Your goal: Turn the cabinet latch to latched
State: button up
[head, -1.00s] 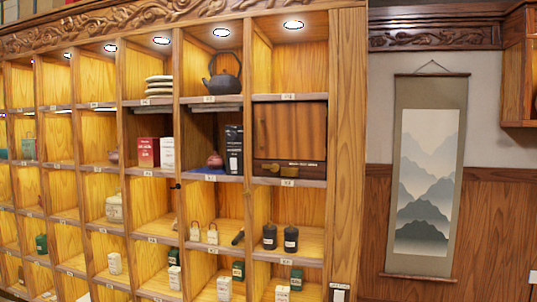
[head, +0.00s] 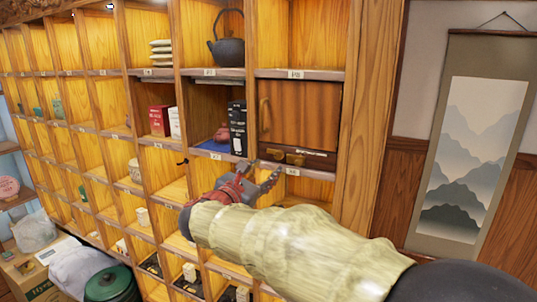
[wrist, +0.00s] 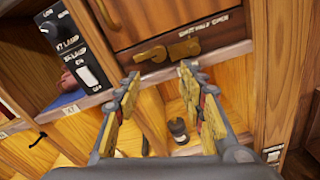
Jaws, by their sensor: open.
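The cabinet door (head: 305,112) is a brown wooden panel filling one shelf compartment. It also shows at the top of the wrist view (wrist: 130,18). Its brass latch (head: 288,157) is on a dark strip along the lower edge. In the wrist view the latch (wrist: 168,52) has a bar lying nearly level at left and a wider piece at right. My gripper (head: 262,176) is open and empty, below and in front of the latch. In the wrist view the fingertips (wrist: 160,75) are apart, just below the latch, with no contact visible.
A shelf edge (wrist: 205,54) runs under the latch. A dark canister (wrist: 178,130) stands in the compartment below. A wooden post (head: 362,120) borders the right side.

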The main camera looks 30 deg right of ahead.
aim_at(277, 156)
jog(key=shift+n, duration=0.7)
jog(key=x, duration=0.2)
jog(key=r+p+x, duration=0.1)
jog(key=x, duration=0.2)
jog(key=p+x, duration=0.1)
jog(key=x, duration=0.1)
jog(key=shift+d+r, duration=0.15)
jog(key=shift+d, duration=0.05)
jog(key=shift+c, duration=0.4)
grip_shut()
